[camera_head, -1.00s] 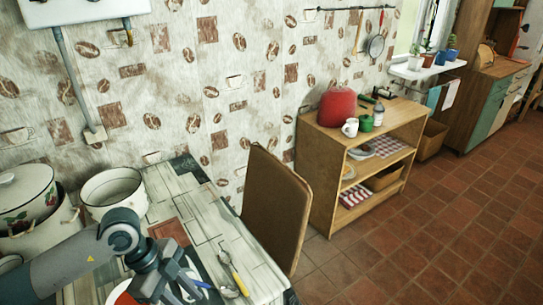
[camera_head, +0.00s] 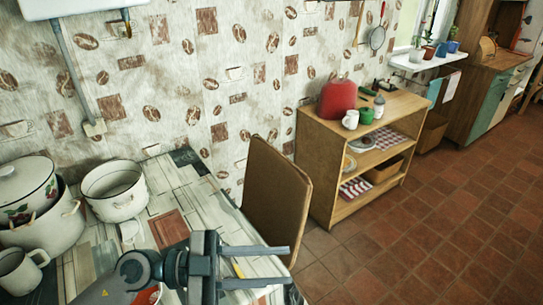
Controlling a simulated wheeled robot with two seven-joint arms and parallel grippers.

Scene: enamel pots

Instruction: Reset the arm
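My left gripper (camera_head: 287,266) is in the lower middle, over the near end of the table (camera_head: 176,199). Its two fingers point right and stand apart, with no held object visible between them. A white enamel pot (camera_head: 113,192) without a lid stands at the table's back left. My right gripper is out of view.
A white mug (camera_head: 20,268) stands at the lower left. A yellow-handled utensil (camera_head: 238,268) is partly hidden behind my gripper. A brown chair (camera_head: 276,197) stands at the table's right side, near the fingers. A wooden shelf (camera_head: 318,160) is beyond it; floor is clear at right.

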